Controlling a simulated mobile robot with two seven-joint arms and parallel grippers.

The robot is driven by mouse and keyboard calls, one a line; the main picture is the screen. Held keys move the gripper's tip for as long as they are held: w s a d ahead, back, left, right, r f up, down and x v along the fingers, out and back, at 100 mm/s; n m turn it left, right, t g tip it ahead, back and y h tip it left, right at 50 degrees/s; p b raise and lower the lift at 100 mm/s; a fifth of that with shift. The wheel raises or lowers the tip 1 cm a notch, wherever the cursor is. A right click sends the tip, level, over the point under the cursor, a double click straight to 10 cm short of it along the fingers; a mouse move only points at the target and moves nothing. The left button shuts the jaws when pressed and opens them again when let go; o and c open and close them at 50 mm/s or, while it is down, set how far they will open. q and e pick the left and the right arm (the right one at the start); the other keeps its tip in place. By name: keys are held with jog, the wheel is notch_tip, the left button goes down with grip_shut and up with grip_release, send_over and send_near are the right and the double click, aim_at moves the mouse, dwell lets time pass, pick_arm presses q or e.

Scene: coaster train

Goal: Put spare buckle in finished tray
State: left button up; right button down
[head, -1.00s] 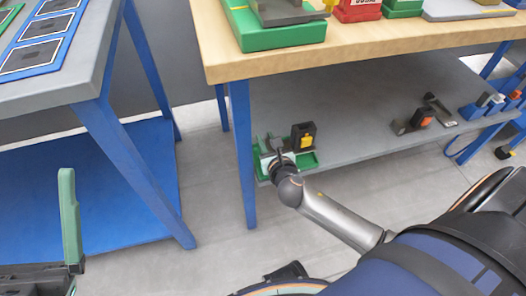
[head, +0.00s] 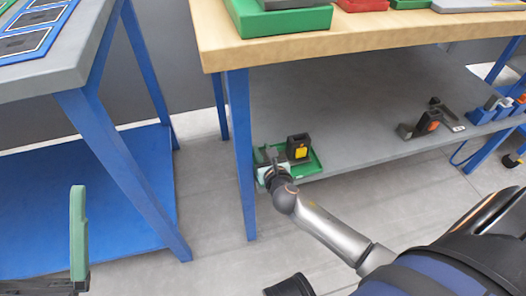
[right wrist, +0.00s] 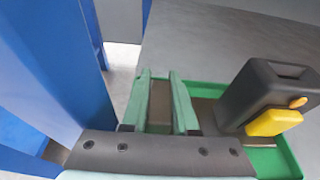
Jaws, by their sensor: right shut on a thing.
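A black buckle with a yellow button (head: 298,148) is upright over the green tray (head: 317,167) at the near left corner of the lower shelf. In the right wrist view the buckle (right wrist: 270,95) stands beside my fingers, with the tray's rim (right wrist: 286,160) around it. My right gripper (right wrist: 159,78) is shut on the buckle's flat grey-brown metal part, low over the tray. It also shows in the head view (head: 270,162). Whether the buckle's underside touches the tray is hidden. My left gripper (head: 78,232) shows mainly one green finger at the lower left, away from the shelf.
Another dark buckle with an orange button (head: 430,122) lies farther right on the grey shelf (head: 350,115). A blue table leg (head: 241,155) stands just left of the tray. The wooden tabletop (head: 350,40) overhangs the shelf. The shelf's middle is clear.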

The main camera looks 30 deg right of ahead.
jog(key=shift+f+b, duration=0.3)
jog(key=shift+f, duration=0.25)
